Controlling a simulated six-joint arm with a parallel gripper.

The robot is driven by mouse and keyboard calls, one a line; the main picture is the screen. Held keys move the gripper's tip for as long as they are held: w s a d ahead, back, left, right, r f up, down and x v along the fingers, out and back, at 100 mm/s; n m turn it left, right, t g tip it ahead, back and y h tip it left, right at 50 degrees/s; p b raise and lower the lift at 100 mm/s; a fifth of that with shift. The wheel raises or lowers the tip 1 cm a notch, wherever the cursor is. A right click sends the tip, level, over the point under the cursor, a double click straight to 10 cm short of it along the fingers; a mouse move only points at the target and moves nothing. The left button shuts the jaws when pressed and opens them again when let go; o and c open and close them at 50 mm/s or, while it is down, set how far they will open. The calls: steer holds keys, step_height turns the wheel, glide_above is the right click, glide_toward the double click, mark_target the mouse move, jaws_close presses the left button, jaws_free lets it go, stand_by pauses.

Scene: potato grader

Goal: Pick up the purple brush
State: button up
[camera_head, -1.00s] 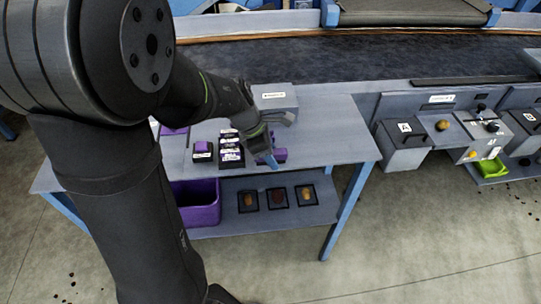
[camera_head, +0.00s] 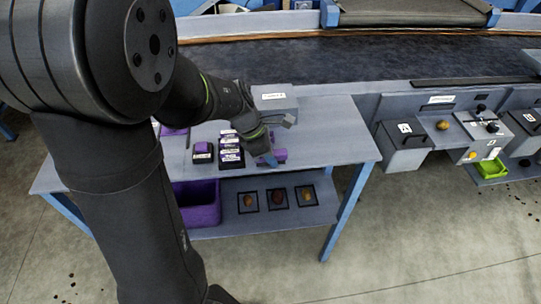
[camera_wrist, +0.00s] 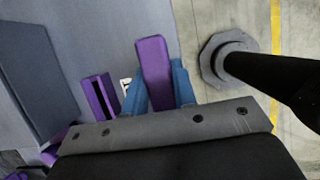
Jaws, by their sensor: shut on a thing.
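The purple brush (camera_wrist: 154,72) shows in the wrist view as a long purple block between the two blue fingers of my gripper (camera_wrist: 159,85). The fingers press on it from both sides, and its lower end is hidden by the gripper body. In the head view, my gripper (camera_head: 268,158) is over the right part of the grey table, with purple (camera_head: 279,156) showing beside the fingertips. I cannot tell whether the brush is touching the table.
A purple slotted block (camera_wrist: 100,97) lies left of the gripper. Black-and-purple labelled boxes (camera_head: 231,150) stand left on the table (camera_head: 335,140). A grey box (camera_head: 274,97) stands behind. A purple bin (camera_head: 200,210) is below. The table's right side is clear.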

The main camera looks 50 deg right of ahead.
mark_target(281, 154)
steer(key=shift+r, duration=0.55)
steer(key=r, duration=0.2)
steer(key=s+r, duration=0.1)
steer(key=r, duration=0.1)
steer(key=shift+s+r, duration=0.1)
steer(key=shift+r, duration=0.05)
steer(key=s+a+r, duration=0.2)
steer(key=s+r, duration=0.4)
steer(key=s, duration=0.4)
steer(key=shift+s, duration=0.15)
